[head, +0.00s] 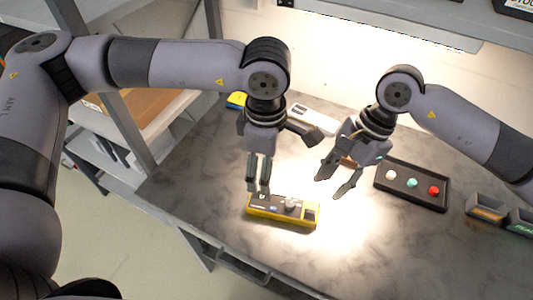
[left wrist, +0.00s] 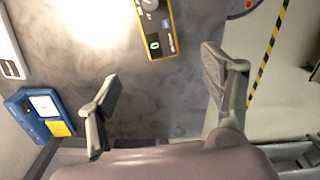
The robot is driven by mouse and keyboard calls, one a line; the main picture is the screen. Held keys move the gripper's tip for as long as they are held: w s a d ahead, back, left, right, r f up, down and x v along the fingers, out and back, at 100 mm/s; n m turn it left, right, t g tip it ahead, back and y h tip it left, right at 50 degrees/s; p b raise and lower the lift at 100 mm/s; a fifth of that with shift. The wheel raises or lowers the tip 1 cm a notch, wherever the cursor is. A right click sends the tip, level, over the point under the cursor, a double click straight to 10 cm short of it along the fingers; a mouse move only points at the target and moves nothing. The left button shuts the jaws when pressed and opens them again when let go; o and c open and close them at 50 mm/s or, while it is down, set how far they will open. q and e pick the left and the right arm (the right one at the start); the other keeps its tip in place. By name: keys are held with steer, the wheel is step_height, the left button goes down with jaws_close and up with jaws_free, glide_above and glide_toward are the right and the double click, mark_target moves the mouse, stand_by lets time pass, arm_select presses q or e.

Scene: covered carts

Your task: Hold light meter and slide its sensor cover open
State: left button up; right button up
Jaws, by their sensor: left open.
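The light meter appears to be the yellow-edged black device (head: 283,210) lying flat on the table, with a grey round part on its top. In the left wrist view its near end (left wrist: 157,38) shows a small green-lit display; the rest is cut off by the top edge. I cannot tell how its sensor cover stands. My left gripper (head: 259,187) is just above the meter's left end; in the left wrist view its fingers (left wrist: 163,95) are apart with nothing between them. My right gripper (head: 330,187) is open and empty, above the table to the right of the meter.
A black tray (head: 412,200) with white, teal and red knobs lies at the right, beside grey labelled bins (head: 486,210). A white device (head: 312,117) and a blue-yellow item (head: 237,100) lie at the back. The front of the table is clear. A shelf overhangs the back.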

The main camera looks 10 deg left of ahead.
mark_target(266, 201)
arm_select(q)
step_height(266, 201, down, 15)
steer(key=shift+r, duration=0.1)
stand_by(0.3)
steer(key=shift+c, duration=0.5)
